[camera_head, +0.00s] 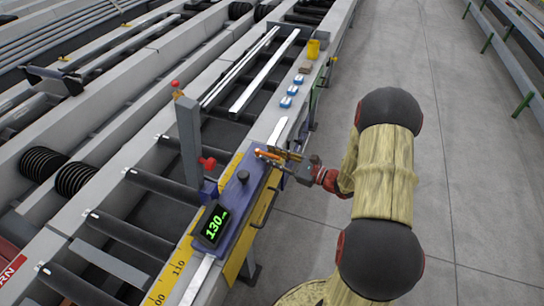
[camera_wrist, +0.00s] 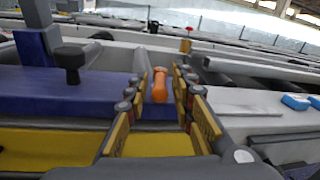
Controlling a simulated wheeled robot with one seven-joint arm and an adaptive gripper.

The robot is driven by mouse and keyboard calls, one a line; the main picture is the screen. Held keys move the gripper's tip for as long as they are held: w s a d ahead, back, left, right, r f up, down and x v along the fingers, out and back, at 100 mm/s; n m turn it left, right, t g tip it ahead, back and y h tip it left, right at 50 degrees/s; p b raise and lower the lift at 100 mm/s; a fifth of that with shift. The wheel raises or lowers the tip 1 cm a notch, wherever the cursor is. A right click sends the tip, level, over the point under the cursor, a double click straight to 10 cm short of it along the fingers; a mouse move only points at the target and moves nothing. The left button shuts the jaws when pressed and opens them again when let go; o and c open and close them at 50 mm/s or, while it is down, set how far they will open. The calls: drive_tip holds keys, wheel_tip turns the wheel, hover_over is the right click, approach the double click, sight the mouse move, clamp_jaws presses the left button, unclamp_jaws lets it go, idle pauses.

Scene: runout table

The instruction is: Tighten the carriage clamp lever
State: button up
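The clamp lever, an orange handle (camera_head: 266,153), sits at the far end of the blue carriage (camera_head: 236,207). In the wrist view the orange lever (camera_wrist: 160,86) stands upright in the middle of the picture, with the blue carriage (camera_wrist: 40,92) behind it and to the left. My gripper (camera_head: 277,158) is at the lever from the right side of the table. In the wrist view my gripper (camera_wrist: 163,88) is open, one finger on each side of the lever. Narrow gaps seem to show beside it; contact is not clear.
A black knob (camera_head: 243,176) and a green display (camera_head: 211,227) reading 130 are on the carriage. A grey post (camera_head: 188,140) and red knob (camera_head: 207,163) stand beyond. Blue-and-white pieces (camera_head: 286,102) and a yellow cup (camera_head: 313,49) lie farther along. Floor at right is clear.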

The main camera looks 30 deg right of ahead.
clamp_jaws()
idle(0.6)
